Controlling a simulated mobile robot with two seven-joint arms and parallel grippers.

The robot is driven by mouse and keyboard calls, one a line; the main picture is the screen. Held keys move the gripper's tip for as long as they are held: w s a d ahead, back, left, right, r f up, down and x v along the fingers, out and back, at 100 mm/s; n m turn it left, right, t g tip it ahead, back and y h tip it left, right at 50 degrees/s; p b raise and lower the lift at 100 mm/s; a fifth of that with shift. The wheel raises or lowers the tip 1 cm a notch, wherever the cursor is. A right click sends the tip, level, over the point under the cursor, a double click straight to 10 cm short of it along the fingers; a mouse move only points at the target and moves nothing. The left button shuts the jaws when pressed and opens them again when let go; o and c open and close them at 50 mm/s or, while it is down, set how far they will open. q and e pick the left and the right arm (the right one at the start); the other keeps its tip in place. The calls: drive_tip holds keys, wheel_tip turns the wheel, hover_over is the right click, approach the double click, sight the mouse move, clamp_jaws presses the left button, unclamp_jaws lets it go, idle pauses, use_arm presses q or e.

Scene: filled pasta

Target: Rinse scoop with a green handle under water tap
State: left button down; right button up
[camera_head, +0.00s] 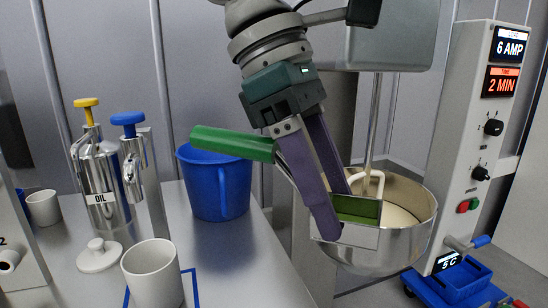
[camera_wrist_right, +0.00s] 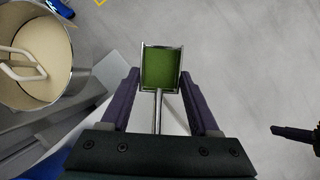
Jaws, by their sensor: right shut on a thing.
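The scoop has a green handle (camera_head: 233,143) and a square metal head (camera_head: 350,232) with green inside; I cannot tell if that is contents. My right gripper (camera_head: 330,212) is shut on the scoop, with the handle sticking out to the left and the head beyond the fingers. In the right wrist view the scoop head (camera_wrist_right: 161,68) and its thin metal stem show between the purple fingers. A steel tap with a blue knob (camera_head: 128,118) stands at the left, apart from the scoop. No running water shows. My left gripper is not in view.
A mixer bowl (camera_head: 425,215) with a hook is behind the scoop head. A blue jug (camera_head: 222,192) stands on the counter below the handle. An oil dispenser with a yellow knob (camera_head: 87,103) and white cups (camera_head: 152,270) stand left. A control panel (camera_head: 480,130) is right.

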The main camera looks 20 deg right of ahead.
drive_tip(key=w+a+f+n+t+y+b, duration=0.3)
drive_tip(key=a+f+n+t+y, duration=0.25)
drive_tip(key=n, duration=1.15)
drive_tip(key=w+a+f+n+t+y+b, duration=0.3)
drive_tip(key=a+f+n, duration=0.5)
drive_tip(key=n, duration=0.8)
drive_tip(key=shift+n+t+h, duration=0.3)
drive_tip(key=shift+t+h, duration=0.05)
drive_tip(key=shift+h, duration=0.1)
drive_tip(key=shift+w+a+r+b, duration=0.2)
drive_tip(key=shift+w+a+b, duration=0.5)
drive_tip(key=shift+w, duration=0.6)
drive_tip(key=shift+w+a+r+b, duration=0.25)
drive_tip(key=shift+w+a+b, duration=0.5)
drive_tip(key=shift+w, duration=0.55)
drive_tip(key=shift+w+a+r+b, duration=0.2)
drive_tip(key=shift+w+a+b, duration=0.5)
drive_tip(key=shift+w, duration=0.6)
drive_tip(key=shift+a, duration=0.1)
